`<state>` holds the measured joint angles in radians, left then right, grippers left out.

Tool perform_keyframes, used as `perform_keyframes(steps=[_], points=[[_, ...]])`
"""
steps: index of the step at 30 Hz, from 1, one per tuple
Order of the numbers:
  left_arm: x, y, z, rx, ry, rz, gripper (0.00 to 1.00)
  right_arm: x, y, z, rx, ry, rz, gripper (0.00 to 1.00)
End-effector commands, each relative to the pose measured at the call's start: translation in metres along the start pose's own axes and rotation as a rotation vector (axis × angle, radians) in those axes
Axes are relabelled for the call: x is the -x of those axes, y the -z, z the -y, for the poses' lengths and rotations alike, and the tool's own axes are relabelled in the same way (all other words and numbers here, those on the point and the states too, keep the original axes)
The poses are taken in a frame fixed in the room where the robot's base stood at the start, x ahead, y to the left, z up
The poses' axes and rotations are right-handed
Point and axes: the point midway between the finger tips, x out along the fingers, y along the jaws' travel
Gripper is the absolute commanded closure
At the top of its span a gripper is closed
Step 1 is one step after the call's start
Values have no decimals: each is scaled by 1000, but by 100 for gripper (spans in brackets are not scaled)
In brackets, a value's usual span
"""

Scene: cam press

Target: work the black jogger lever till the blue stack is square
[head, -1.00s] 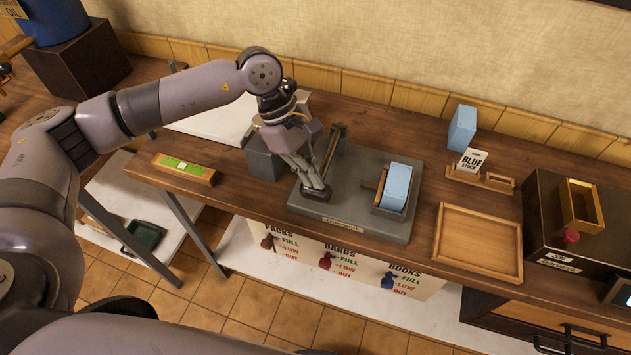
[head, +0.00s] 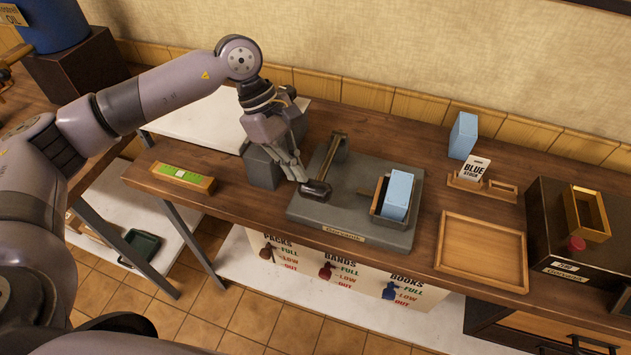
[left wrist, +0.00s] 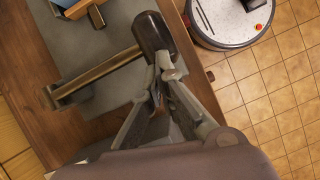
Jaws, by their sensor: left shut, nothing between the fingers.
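The jogger's black lever handle (head: 316,189) is at the front end of a brassy bar on the left half of a grey base (head: 345,222). The blue stack (head: 398,194) stands in a small dark holder on the base's right half; I cannot tell whether its edges are square. My left gripper (head: 301,179) is shut and empty, its fingertips close beside the handle's left end. In the left wrist view the handle (left wrist: 153,34) lies just beyond the fingertips (left wrist: 163,76); contact is unclear. The blue stack (left wrist: 72,3) is cut off there.
Another blue block (head: 463,136) stands behind the "BLUE STOCK" card (head: 475,169). An empty wooden tray (head: 480,287) lies right of the base. A dark cabinet (head: 548,225) with a red button stands farther right. A green-topped wooden block (head: 183,178) lies at left.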

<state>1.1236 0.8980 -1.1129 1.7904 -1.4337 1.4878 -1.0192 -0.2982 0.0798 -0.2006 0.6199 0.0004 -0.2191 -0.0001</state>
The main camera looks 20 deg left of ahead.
Motion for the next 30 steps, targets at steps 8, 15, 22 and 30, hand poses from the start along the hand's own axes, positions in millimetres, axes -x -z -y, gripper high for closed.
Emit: perform_keyframes(steps=[8, 15, 22, 30], points=[[61, 1, -1, 1, -6, 1, 100, 0, -1, 0, 0, 0, 2, 26], [97, 1, -1, 0, -3, 0, 100, 0, -2, 0, 0, 0, 3, 26], [106, 2, 0, 0, -1, 1, 100, 0, -2, 0, 0, 0, 3, 26], [106, 2, 0, 0, -1, 0, 100, 0, -2, 0, 0, 0, 3, 26]])
